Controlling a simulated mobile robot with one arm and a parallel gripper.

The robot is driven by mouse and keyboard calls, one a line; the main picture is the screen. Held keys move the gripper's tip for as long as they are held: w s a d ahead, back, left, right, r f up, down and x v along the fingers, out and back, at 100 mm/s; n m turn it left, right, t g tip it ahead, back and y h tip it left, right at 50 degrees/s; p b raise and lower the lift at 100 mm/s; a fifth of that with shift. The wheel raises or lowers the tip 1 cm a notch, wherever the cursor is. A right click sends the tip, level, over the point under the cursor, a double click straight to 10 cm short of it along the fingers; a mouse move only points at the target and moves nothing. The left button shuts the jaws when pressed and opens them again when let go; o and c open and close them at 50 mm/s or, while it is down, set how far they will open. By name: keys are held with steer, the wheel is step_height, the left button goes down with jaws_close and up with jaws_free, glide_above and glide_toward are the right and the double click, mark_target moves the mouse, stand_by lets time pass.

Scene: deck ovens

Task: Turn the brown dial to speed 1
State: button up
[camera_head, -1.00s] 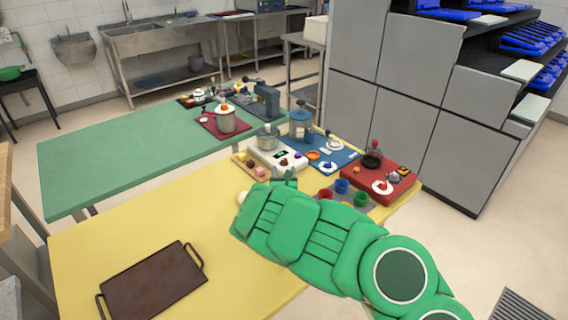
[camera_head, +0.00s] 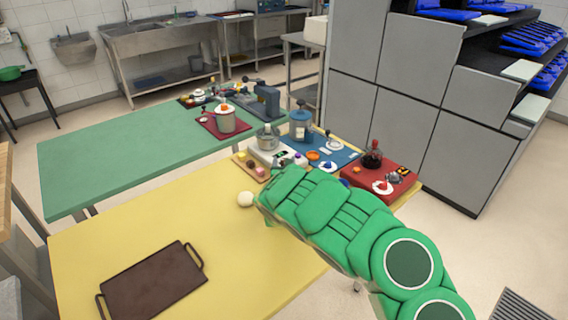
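A white appliance (camera_head: 264,153) with a metal bowl (camera_head: 267,137) on it stands at the far right part of the yellow table. Small dark round knobs show along its front side, too small to tell their colours or settings. I cannot make out a brown dial for certain. My green arm reaches in from the lower right, over the table's right side. Its end (camera_head: 264,200) is in front of the appliance in the picture, near a white ball (camera_head: 245,199). The fingers are too hidden and small to tell whether they are open or shut.
A red block (camera_head: 392,193) with a dark bottle-like piece (camera_head: 372,156) is right of the appliance, and a blue board (camera_head: 345,158) lies behind. A wooden board (camera_head: 250,172) lies left. A brown tray (camera_head: 152,284) lies front left. The table's middle is clear.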

steer(key=c, duration=1)
steer(key=shift+a, duration=0.1)
steer(key=shift+m+h, duration=0.3)
steer(key=shift+h, duration=0.1)
steer(key=shift+a+m+h, duration=0.25)
steer(key=shift+m+h, duration=0.35)
steer(key=shift+h, duration=0.4)
steer(key=shift+m+h, duration=0.5)
steer(key=shift+h, duration=0.3)
steer(key=shift+d, duration=0.1)
steer(key=o, duration=1)
